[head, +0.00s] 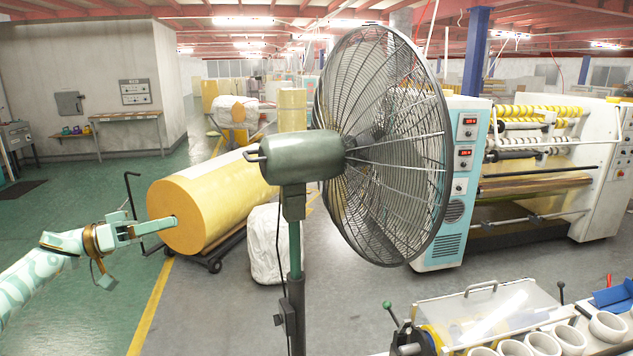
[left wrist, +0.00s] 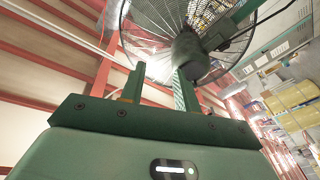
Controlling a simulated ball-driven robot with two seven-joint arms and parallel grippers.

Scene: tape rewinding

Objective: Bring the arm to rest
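My left arm (head: 45,262) comes in from the lower left of the head view, raised in the air. Its gripper (head: 158,228) points right, in front of the end of a large yellow roll in the picture. In the left wrist view the two green fingers of the left gripper (left wrist: 158,82) stand apart with nothing between them. The gripper is open and empty. My right arm and gripper are not in view.
A large standing fan (head: 385,145) fills the middle of the head view and also shows past the fingers in the wrist view (left wrist: 185,50). The yellow roll (head: 215,205) lies on a wheeled cart. A bench with white rings (head: 545,343) is at lower right.

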